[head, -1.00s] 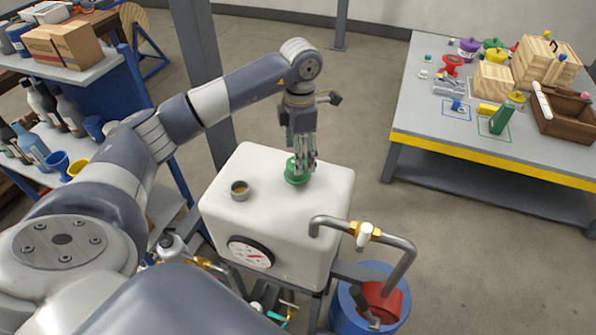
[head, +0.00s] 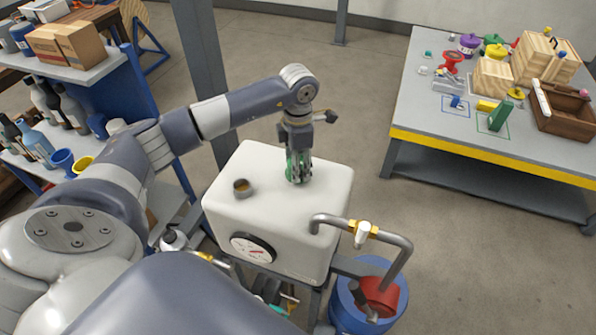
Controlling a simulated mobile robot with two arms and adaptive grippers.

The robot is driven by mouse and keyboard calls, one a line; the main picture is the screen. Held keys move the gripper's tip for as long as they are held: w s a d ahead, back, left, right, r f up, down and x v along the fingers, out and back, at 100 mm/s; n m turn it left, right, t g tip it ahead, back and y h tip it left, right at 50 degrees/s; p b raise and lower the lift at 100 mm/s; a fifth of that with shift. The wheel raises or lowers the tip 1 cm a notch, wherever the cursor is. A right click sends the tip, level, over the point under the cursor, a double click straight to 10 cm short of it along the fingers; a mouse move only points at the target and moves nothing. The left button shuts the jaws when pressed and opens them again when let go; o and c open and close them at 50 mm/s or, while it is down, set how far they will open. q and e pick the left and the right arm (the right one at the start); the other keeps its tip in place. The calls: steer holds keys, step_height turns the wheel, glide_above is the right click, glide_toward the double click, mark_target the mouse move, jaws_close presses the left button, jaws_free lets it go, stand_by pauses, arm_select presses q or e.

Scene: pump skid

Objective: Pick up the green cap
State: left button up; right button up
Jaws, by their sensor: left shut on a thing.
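The green cap (head: 292,171) is on the top of the white tank (head: 270,205), toward its back right. My left gripper (head: 299,178) points down from above and is shut on the cap. The fingers cover much of the cap, so I cannot tell whether it is clear of the tank top. My right gripper is not in view.
A bent pipe with a white-handled valve (head: 362,233) rises at the front right. A blue bucket (head: 345,310) stands below. A cluttered grey table (head: 430,112) is at right, with clear floor between.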

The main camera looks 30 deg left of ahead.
arm_select(q)
steer(key=shift+r, duration=0.1)
step_height(320, 180, up, 9)
steer(key=b, duration=0.3)
steer(key=shift+r+b, duration=0.1)
steer(key=shift+b, duration=0.2)
steer(key=shift+r, duration=0.35)
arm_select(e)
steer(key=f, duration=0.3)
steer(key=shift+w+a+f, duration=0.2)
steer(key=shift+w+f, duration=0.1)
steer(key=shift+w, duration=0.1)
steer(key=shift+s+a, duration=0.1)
